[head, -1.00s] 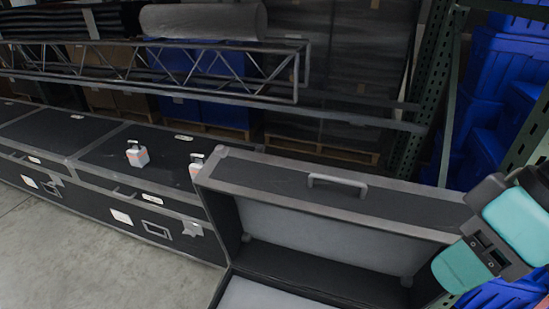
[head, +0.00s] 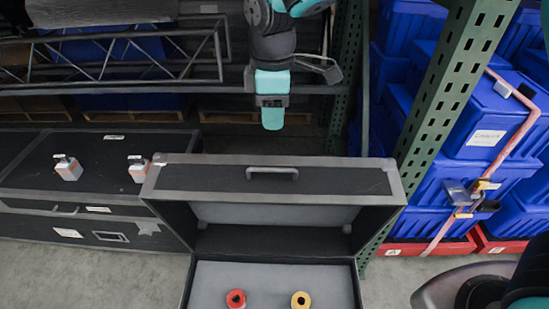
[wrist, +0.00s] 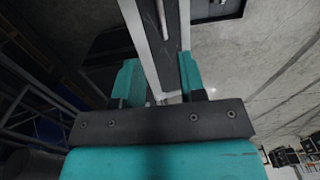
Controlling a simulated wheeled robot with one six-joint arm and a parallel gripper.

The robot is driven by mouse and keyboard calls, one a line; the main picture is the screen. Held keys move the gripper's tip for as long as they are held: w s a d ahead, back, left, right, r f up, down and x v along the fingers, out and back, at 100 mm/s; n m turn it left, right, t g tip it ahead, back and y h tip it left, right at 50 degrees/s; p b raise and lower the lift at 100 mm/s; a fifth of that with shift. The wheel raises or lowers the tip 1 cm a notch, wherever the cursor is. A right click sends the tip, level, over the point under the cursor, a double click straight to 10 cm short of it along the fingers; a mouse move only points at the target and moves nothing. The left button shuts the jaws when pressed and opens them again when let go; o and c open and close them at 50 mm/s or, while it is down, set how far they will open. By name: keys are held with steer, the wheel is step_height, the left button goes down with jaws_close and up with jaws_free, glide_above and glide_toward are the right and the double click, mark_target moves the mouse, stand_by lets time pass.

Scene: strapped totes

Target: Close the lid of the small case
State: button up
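The small case is open in the head view. Its black lid with grey edging (head: 335,180) stands raised, with a grey handle (head: 272,173) on its top face. The grey-lined base (head: 270,275) holds a red roll (head: 236,299) and a yellow roll (head: 301,300). My gripper (head: 272,125) points down just above the lid's far edge in the picture, with a visible gap between them. In the wrist view, my gripper's two teal fingers (wrist: 158,82) are apart and empty, with part of the lid (wrist: 171,55) showing beyond them.
Long black cases (head: 100,180) with two small orange-and-white devices (head: 68,168) stand left. A green rack post (head: 440,110) rises right of the lid, with blue totes (head: 490,125) beyond. A metal truss (head: 120,60) lies behind my arm.

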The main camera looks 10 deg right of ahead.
mark_target(274, 168)
step_height(274, 168, down, 14)
steer(key=shift+s+r+p, duration=0.15)
steer(key=shift+r+p, duration=0.1)
steer(key=shift+p, duration=0.9)
jaws_close()
